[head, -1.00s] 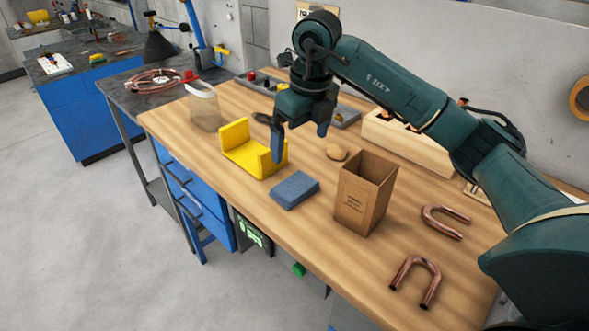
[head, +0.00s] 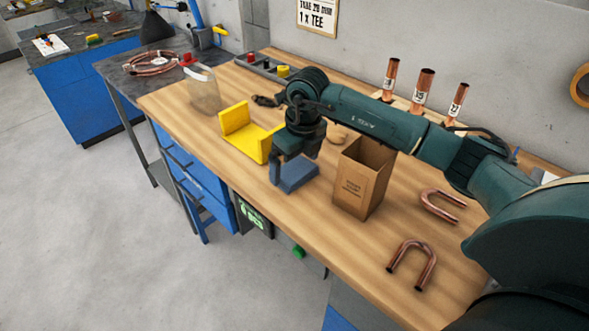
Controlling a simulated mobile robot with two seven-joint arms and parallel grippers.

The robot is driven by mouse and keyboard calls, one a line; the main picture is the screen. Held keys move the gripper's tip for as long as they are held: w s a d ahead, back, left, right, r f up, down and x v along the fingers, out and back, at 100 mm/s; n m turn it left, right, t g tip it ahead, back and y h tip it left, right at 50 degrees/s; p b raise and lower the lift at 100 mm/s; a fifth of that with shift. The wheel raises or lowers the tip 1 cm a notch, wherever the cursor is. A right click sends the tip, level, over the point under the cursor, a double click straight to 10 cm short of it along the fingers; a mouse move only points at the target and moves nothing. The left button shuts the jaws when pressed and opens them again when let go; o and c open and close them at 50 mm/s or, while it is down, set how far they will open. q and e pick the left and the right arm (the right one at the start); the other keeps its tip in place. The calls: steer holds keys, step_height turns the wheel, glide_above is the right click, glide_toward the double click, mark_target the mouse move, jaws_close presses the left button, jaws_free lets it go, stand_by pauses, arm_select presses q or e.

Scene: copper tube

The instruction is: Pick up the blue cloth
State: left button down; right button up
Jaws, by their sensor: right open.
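The blue cloth (head: 299,180), a folded blue-grey pad, lies on the wooden bench in front of the yellow bracket and left of the cardboard box. My right gripper (head: 294,167) is open and points down right at the cloth. One finger shows at the cloth's left edge, and the other is behind it toward the right. The gripper covers the back part of the cloth. I cannot tell whether the fingers touch it. My left gripper is not in view.
A yellow bracket (head: 236,118) stands close left of the gripper. An open cardboard box (head: 362,180) stands close right. Two bent copper tubes (head: 413,262) lie at the right. Copper pipes (head: 424,90) stand at the back. The bench's front edge is near the cloth.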

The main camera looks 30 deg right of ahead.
mark_target(295, 170)
steer(key=shift+w+f, duration=0.1)
steer(key=shift+f, duration=0.5)
steer(key=c, duration=0.7)
step_height(295, 170, up, 10)
steer(key=b, duration=0.1)
steer(key=o, duration=0.3)
steer(key=shift+c, duration=1.1)
steer(key=shift+r, duration=0.1)
